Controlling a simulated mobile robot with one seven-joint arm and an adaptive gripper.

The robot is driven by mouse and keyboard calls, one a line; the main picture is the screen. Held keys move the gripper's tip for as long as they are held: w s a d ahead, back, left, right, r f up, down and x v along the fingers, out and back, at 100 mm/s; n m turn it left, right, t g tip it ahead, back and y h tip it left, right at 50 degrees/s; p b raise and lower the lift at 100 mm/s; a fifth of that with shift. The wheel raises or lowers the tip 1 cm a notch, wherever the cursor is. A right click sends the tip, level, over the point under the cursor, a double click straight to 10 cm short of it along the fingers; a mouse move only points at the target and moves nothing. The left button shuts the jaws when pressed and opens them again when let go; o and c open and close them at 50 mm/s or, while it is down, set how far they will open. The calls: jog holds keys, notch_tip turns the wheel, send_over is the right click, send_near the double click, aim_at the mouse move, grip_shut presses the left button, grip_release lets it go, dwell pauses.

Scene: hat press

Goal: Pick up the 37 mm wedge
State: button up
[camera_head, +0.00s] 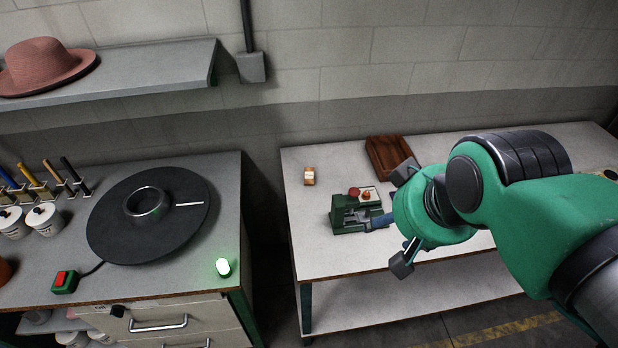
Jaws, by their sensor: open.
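I cannot tell which thing is the 37 mm wedge, as no size marking is readable. A small tan piece with a pale face (309,176) stands alone near the back left of the right-hand table (310,240).
The left bench holds a black turntable (110,225), a lit green lamp (223,267) and a red switch (64,281). A gap separates the benches. The table's front left is clear.

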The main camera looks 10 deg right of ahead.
jog(key=w+r+m+g+p, duration=0.1)
jog(key=w+r, duration=0.1)
jog(key=w, duration=0.6)
jog(key=w+r+m+p, duration=0.1)
jog(key=w+r, duration=0.2)
jog(key=w, duration=0.6)
jog(key=w+a+f+m+g+p, duration=0.1)
jog(key=w+f, duration=0.1)
jog(key=w, duration=0.7)
jog(key=w+a+f+g+p, duration=0.1)
jog(key=w+a+f, duration=0.1)
jog(key=w, duration=0.6)
jog(key=w+a+f+m+g+p, duration=0.1)
jog(key=w+a+f, duration=0.1)
jog(key=w+f, duration=1)
jog(key=w+a+f+m+g+p, duration=0.1)
jog(key=w+f+m+p, duration=0.1)
jog(key=w+f, duration=1)
notch_tip(320, 180, down, 5)
jog(key=shift+w+a+f+g, duration=0.2)
jog(key=shift+a+g, duration=0.1)
jog(key=shift+a, duration=0.05)
send_over(309, 173)
jog(key=shift+a+f, duration=0.1)
jog(key=shift+f, duration=4.2)
